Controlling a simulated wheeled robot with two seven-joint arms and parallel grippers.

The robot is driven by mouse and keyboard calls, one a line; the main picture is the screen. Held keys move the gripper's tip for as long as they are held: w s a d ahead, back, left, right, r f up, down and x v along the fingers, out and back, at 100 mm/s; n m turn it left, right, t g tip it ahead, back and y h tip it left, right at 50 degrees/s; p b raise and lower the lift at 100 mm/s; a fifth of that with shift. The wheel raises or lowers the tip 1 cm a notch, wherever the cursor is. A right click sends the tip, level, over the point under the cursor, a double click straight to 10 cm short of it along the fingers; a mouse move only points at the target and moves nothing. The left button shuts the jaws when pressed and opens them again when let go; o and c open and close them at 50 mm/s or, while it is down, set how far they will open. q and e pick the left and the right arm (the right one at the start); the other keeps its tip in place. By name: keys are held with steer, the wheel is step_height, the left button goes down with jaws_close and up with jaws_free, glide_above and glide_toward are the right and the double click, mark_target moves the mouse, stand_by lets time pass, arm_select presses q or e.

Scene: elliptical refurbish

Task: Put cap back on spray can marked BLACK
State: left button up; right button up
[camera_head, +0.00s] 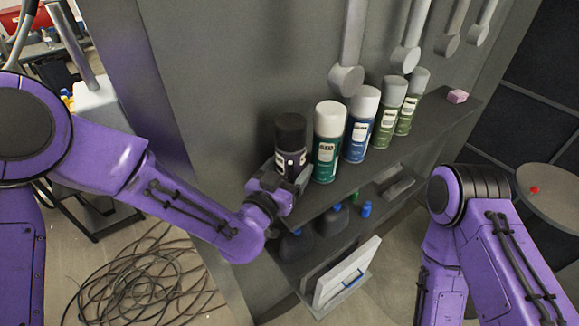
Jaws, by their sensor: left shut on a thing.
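A dark spray can with a black top (290,134) stands upright at the left end of the shelf's row of cans. A pale label shows on its lower front, but I cannot read it. The black top looks seated on the can; I cannot tell whether it is pressed fully down. My left gripper (283,180) is shut around the lower part of this can, hiding its base. My right arm is at the right of the view, and its gripper is not in view.
A green can with a white cap (328,145) stands close to the right of the dark can, then a blue can (359,128) and two olive cans. Grey fixtures hang above. A pink block (457,96) lies on the shelf (425,125), whose right part is clear.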

arm_select(q)
steer(key=shift+s+f, duration=0.1)
steer(key=o, duration=1.3)
steer(key=shift+s, duration=0.1)
steer(key=b+v, duration=0.3)
steer(key=v, duration=0.4)
steer(key=shift+s+a+b, duration=0.15)
steer(key=shift+b, duration=0.25)
steer(key=p, duration=0.8)
glide_toward(284, 177)
